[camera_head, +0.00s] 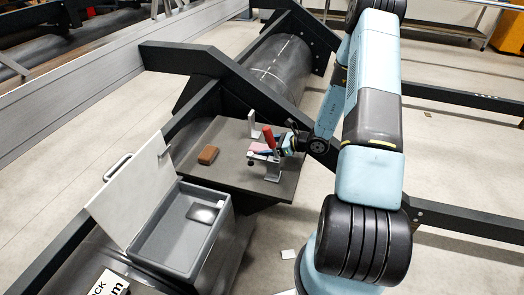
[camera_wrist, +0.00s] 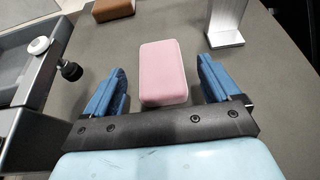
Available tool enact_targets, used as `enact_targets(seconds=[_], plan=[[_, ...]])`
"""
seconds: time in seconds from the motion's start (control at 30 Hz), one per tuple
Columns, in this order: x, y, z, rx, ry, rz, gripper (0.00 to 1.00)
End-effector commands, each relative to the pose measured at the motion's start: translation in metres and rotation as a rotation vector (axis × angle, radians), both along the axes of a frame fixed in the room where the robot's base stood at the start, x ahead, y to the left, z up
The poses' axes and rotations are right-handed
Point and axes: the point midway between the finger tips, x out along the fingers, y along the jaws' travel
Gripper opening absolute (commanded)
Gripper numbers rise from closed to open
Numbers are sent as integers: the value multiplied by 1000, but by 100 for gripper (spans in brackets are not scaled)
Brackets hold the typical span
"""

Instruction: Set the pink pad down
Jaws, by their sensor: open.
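The pink pad (camera_wrist: 163,72) lies flat on the grey board (camera_wrist: 180,120) in the wrist view. The blue fingers of my gripper (camera_wrist: 160,84) stand apart on either side of its near part, with a gap showing on both sides. My gripper is open and holds nothing. In the head view the pink pad (camera_head: 259,147) is small, and my gripper (camera_head: 284,144) is just to its right, low over the board (camera_head: 225,178).
A brown block (camera_head: 208,155) lies left of the pad. A metal upright (camera_wrist: 226,22) stands beyond the pad to the right in the wrist view. A dark fixture with knobs (camera_wrist: 40,80) is close on the left. An open grey case (camera_head: 180,236) sits nearer the camera.

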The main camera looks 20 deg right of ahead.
Motion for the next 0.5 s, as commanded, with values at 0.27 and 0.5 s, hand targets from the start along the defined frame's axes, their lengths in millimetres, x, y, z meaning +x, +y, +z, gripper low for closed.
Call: enact_targets(seconds=[0.27,0.5], plan=[[18,30,-12,1,0,3,89],[23,36,-15,0,0,1,89]])
